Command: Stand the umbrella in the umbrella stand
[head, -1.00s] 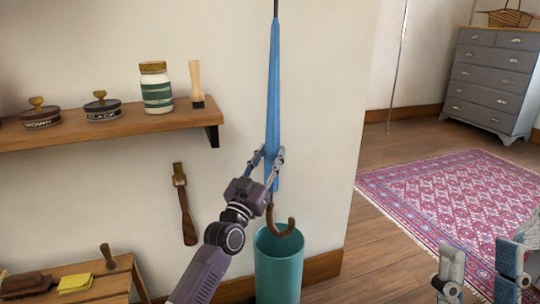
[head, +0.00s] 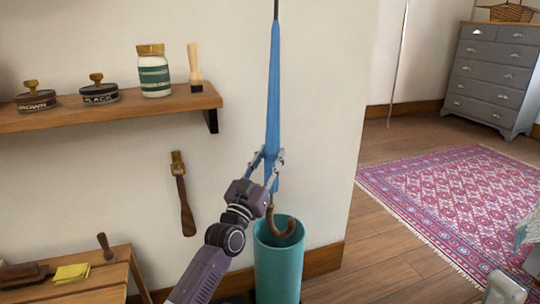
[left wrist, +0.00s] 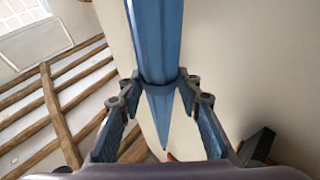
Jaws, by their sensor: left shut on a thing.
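The blue umbrella (head: 272,90) is upside down and nearly upright, its tip up and its brown hooked handle (head: 288,232) down. My left gripper (head: 266,168) is shut on it just above the handle. The left wrist view shows the blue canopy (left wrist: 157,40) between the fingers (left wrist: 160,105). The teal umbrella stand (head: 279,275) is on the floor below. The hook overlaps the stand's open mouth; I cannot tell whether it is inside the rim or above it. Parts of my right gripper (head: 510,270) show at the lower right edge; its jaw state is unclear.
A wall shelf (head: 120,117) with tins, a jar and a brush is left of the umbrella. A brush (head: 183,195) hangs below it. A low wooden bench (head: 110,275) stands at lower left. A patterned rug (head: 450,190) and grey dresser (head: 490,75) are at right.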

